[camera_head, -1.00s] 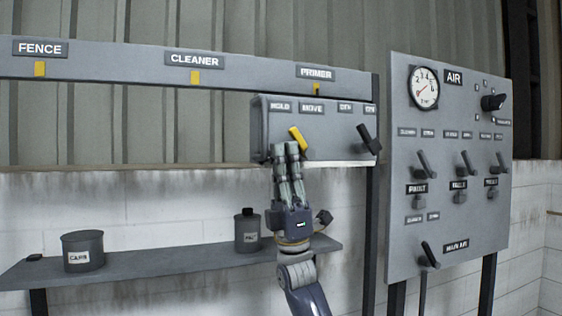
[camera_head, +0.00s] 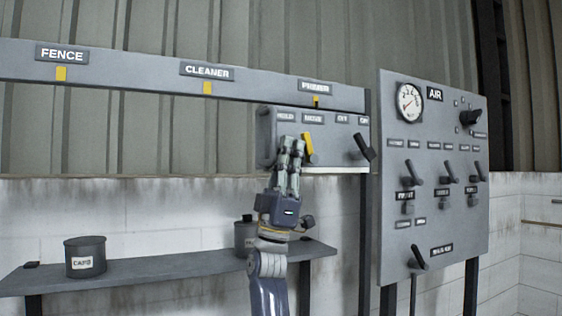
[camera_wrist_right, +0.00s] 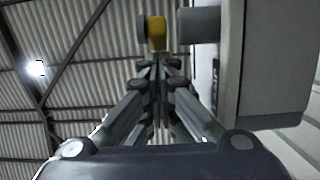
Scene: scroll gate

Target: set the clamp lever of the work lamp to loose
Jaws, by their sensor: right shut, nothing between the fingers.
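A grey box (camera_head: 343,150) hangs under the rail. A yellow lever (camera_head: 308,148) on its left half tilts up and to the left, below labels that seem to read HOLD and MOVE. A black lever (camera_head: 362,148) is on its right half, below labels like OFF and ON. No lamp and no label reading loose can be made out. My right gripper (camera_head: 292,142) is shut and empty, just left of the yellow lever. In the right wrist view the yellow lever (camera_wrist_right: 157,34) lies just beyond the fingertips (camera_wrist_right: 157,62); I cannot tell if they touch. My left gripper is not in view.
The AIR panel (camera_head: 433,215) with a gauge and several black levers stands to the right. A shelf (camera_head: 150,273) below holds a can (camera_head: 85,258) and a dark container (camera_head: 243,232) partly behind my arm. The rail (camera_head: 130,82) carries signs above.

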